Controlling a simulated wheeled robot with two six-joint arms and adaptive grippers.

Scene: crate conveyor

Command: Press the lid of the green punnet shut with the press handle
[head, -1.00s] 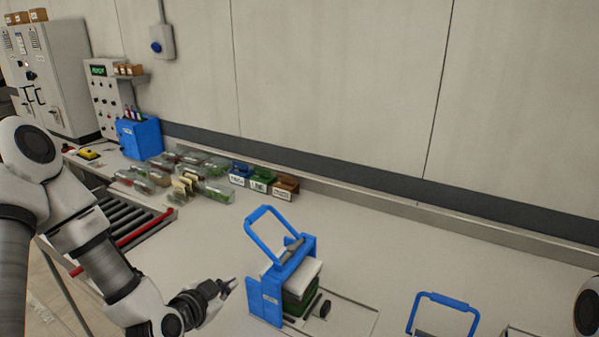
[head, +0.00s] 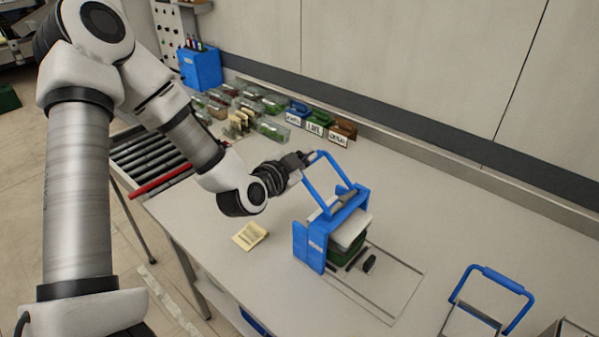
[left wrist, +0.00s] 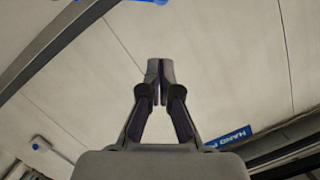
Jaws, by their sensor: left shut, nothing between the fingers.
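The blue press (head: 314,246) stands on the table, its looped blue handle (head: 343,169) raised above the frame. The green punnet (head: 347,250) sits inside the press under a pale plate (head: 352,230); its lid is mostly hidden. My left gripper (head: 304,160) is shut and empty, with its fingertips close beside the top bar of the raised handle; I cannot tell whether they touch. In the left wrist view its closed fingertips (left wrist: 160,72) point at the wall. My right gripper is not in view.
A second blue handle (head: 500,281) stands at the lower right. Clear punnets (head: 270,130) and small labelled boxes (head: 316,123) line the back. A roller conveyor (head: 150,155) is at the left. A yellowish card (head: 250,236) lies near the table's front edge.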

